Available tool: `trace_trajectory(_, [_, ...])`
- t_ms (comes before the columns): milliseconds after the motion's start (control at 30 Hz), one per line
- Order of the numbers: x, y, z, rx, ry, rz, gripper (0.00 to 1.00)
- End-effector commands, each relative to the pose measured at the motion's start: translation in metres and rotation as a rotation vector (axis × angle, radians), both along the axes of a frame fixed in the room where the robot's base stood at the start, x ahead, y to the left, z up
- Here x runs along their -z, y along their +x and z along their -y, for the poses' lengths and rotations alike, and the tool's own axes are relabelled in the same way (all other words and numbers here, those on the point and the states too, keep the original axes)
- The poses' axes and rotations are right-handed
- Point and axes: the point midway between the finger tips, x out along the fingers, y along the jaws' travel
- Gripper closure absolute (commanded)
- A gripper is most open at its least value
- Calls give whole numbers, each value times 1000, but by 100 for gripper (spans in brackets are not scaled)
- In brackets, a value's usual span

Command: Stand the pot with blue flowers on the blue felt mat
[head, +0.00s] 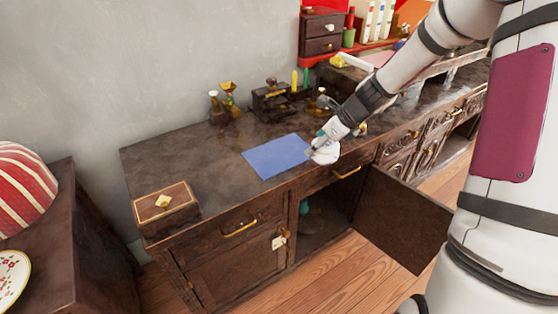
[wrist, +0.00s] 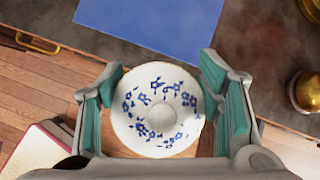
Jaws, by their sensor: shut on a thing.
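The pot with blue flowers (wrist: 140,132) is white and round, seen from above in the wrist view with its pale centre knob. My gripper (wrist: 160,72) is shut on it, with a teal-padded finger on each side. In the head view the pot (head: 326,156) is a small white shape below my gripper (head: 322,142), near the counter's front edge, just right of the blue felt mat (head: 275,158). The mat also shows in the wrist view (wrist: 155,25), beyond the pot, and its visible part is bare. The pot's underside is hidden.
A wooden box (head: 166,210) stands at the counter's left end. Brass and dark wooden items (head: 270,100) stand along the back. A cabinet door (head: 402,218) hangs open below the counter.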

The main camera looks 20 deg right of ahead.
Motion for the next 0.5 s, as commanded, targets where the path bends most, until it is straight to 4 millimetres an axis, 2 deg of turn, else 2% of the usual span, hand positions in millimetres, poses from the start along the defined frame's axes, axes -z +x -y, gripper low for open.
trace_trajectory(67, [-1,3,5,53,-4,2,93])
trace_trajectory(167, [-1,11,0,77,-2,3,93])
trace_trajectory(500, [6,71,-52,72,-2,3,93])
